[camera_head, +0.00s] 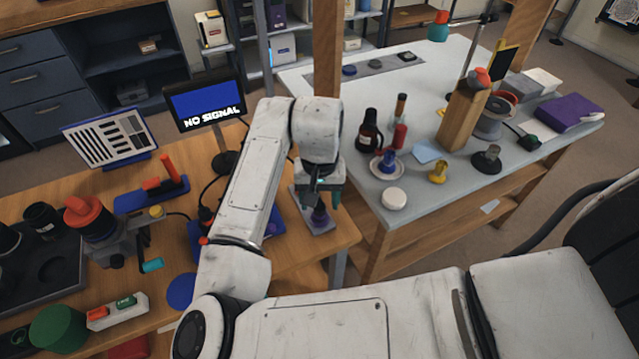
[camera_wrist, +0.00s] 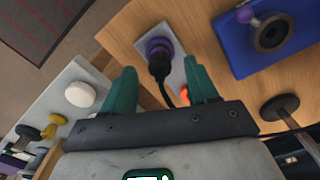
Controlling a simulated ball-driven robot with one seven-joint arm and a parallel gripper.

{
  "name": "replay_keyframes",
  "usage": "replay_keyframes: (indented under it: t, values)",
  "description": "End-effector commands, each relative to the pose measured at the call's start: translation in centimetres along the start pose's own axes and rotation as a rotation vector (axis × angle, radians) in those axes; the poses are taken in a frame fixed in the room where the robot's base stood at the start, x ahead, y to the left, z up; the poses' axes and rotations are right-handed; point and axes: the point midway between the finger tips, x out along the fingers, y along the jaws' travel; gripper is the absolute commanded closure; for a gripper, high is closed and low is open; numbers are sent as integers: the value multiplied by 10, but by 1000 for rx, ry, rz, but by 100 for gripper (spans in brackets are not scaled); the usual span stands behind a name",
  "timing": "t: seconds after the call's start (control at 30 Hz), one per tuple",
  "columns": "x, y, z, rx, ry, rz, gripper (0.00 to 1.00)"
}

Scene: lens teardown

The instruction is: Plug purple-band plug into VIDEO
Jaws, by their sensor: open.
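The purple-band plug (camera_wrist: 159,48) is black with purple rings, and a dark cable runs from it. It is on a grey plate (camera_wrist: 178,80) near the table edge; its purple part also shows in the head view (camera_head: 320,214). My gripper (camera_wrist: 160,68) has teal fingers, open, one on each side of the plug in the wrist view; contact cannot be told. In the head view my gripper (camera_head: 323,194) hangs over the plate. A blue box (camera_wrist: 228,40) with a round dark fitting and a purple knob is beside the plate. No VIDEO label is readable.
A monitor (camera_head: 205,104) reads NO SIGNAL. My arm hides part of the wooden table (camera_head: 180,215). A grey table (camera_head: 440,75) on the right holds bottles, a white lid (camera_head: 393,198) and a wooden block. An orange part (camera_wrist: 185,95) lies close to the right finger.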

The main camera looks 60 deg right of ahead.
Motion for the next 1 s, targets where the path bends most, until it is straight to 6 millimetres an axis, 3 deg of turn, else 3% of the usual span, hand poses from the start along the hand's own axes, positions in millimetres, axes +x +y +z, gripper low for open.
replay_keyframes:
  t: [0.1,0.3,0.67,1.0]
  values:
    - [18,0,0,-2,-1,0,42]
    - [34,0,0,-1,1,0,42]
    - [37,0,0,0,1,-1,43]
    - [37,0,0,0,1,-1,75]
